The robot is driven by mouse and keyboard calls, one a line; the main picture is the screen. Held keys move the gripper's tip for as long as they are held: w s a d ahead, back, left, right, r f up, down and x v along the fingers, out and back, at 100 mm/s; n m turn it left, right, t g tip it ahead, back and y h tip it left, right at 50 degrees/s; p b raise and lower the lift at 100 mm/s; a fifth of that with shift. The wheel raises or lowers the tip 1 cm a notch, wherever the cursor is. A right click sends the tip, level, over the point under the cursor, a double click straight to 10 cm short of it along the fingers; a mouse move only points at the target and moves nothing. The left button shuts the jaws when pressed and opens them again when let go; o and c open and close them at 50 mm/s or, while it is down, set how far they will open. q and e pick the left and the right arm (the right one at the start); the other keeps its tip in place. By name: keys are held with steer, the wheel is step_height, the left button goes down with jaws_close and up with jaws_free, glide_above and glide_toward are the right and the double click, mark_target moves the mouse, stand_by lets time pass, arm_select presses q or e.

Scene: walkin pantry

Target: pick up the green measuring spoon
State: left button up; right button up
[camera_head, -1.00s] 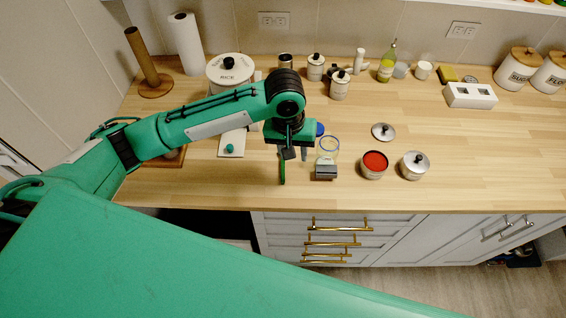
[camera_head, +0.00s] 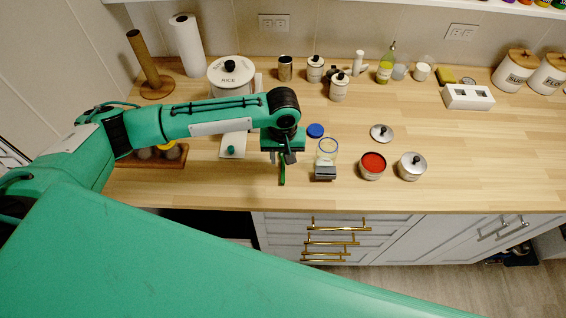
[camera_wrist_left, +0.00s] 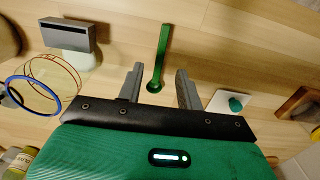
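The green measuring spoon (camera_head: 282,174) lies on the wooden counter near its front edge, handle toward the edge. My left gripper (camera_head: 282,157) is over its far end and hides part of it in the head view. In the left wrist view the spoon (camera_wrist_left: 162,52) shows whole, with its bowl end between the two grey fingers of my left gripper (camera_wrist_left: 157,72). The fingers are open and apart from the spoon on both sides. The height of the fingertips above the counter is hard to tell. My right gripper is not in view.
A white board with a teal knob (camera_head: 231,150) lies to the left.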

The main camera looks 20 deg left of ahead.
mark_target(283, 169)
arm_select(q)
steer(key=shift+s+f+p, duration=0.1)
steer(key=shift+f+p, duration=0.25)
steer(key=shift+f, duration=0.05)
step_height(283, 169, down, 4)
steer(key=shift+r+p, duration=0.25)
steer(key=shift+p, duration=0.45)
steer(key=shift+f, duration=0.35)
jaws_close()
